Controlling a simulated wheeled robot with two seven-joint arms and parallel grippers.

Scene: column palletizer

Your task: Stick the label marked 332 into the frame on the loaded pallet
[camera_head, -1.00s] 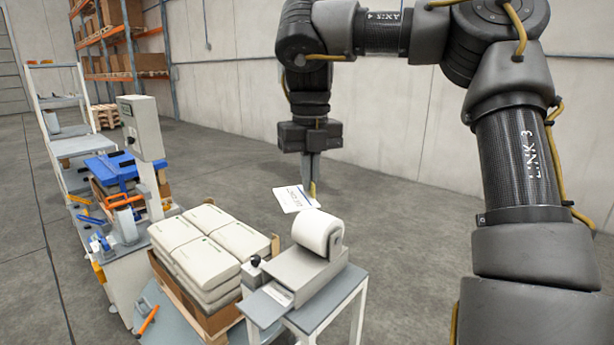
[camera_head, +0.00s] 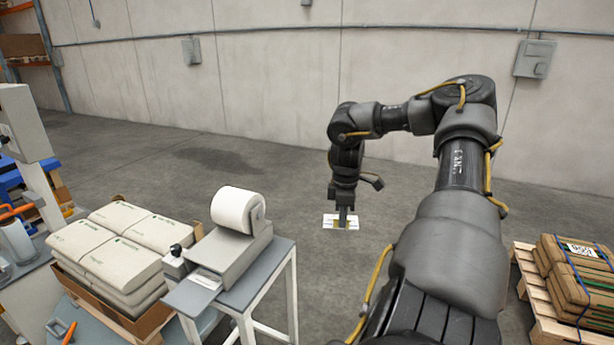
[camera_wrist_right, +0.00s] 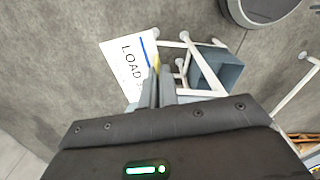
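My right gripper (camera_head: 343,217) is shut on a white label (camera_head: 329,222) and holds it in the air above the open floor. In the right wrist view the label (camera_wrist_right: 122,68) sticks out to the left of the fingertips (camera_wrist_right: 157,88). It reads "LOAD" and a digit that looks like 3; the rest is hidden by the fingers. A wooden pallet (camera_head: 533,296) with strapped brown packs (camera_head: 570,275) stands at the right edge, partly cut off. A black-and-white patch (camera_head: 582,250) lies on top; I cannot make out a frame. My left gripper is not in view.
A label printer with a white roll (camera_head: 238,210) stands on a grey table (camera_head: 225,302) left of my arm. Stacked pale sacks (camera_head: 120,245) lie in a brown tray (camera_head: 150,322) further left. Floor between the table and the pallet is largely clear.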

